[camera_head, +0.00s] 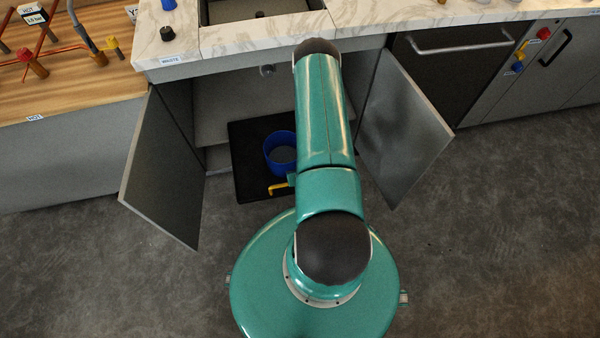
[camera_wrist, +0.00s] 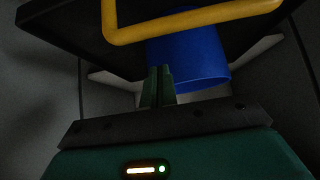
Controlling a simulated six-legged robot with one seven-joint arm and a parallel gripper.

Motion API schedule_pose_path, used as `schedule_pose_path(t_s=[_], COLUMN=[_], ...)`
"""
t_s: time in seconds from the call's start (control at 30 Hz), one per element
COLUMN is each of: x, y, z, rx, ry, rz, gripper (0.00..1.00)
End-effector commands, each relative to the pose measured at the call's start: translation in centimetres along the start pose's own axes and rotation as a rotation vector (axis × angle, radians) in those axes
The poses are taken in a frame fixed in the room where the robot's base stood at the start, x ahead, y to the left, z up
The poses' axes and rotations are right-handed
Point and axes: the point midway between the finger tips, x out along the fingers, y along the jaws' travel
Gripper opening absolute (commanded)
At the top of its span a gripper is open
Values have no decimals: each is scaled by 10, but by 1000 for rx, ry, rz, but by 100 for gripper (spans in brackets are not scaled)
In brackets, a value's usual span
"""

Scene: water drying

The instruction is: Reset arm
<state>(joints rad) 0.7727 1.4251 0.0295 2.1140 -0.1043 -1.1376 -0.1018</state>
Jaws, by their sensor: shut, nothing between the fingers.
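My gripper (camera_wrist: 157,87) shows in the wrist view with its two dark green fingers together, shut and empty. Ahead of it in that view are a blue bucket (camera_wrist: 192,62) and a yellow handle (camera_wrist: 195,19) on a black tray (camera_wrist: 60,15). In the head view my teal arm reaches toward the open cabinet under the sink. There the blue bucket (camera_head: 278,150) stands on the black tray (camera_head: 248,180), with the yellow handle (camera_head: 279,189) at the tray's front edge. My arm hides most of the gripper in the head view.
The left cabinet door (camera_head: 165,170) and the right cabinet door (camera_head: 405,125) stand open on either side of my arm. The marble counter (camera_head: 370,17) with the sink (camera_head: 255,8) is above. The grey floor (camera_head: 500,230) is clear at the right.

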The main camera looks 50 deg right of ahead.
Motion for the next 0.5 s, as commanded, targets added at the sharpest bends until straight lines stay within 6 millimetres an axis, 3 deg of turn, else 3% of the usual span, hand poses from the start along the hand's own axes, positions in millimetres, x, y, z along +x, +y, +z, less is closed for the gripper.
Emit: schedule_pose_path(t_s=[0.3, 0.5], x=[-58, -73], y=[0, 0], z=[-1, -2], rx=[-1, -1], ry=[0, 2], rz=[0, 0], gripper=[0, 0])
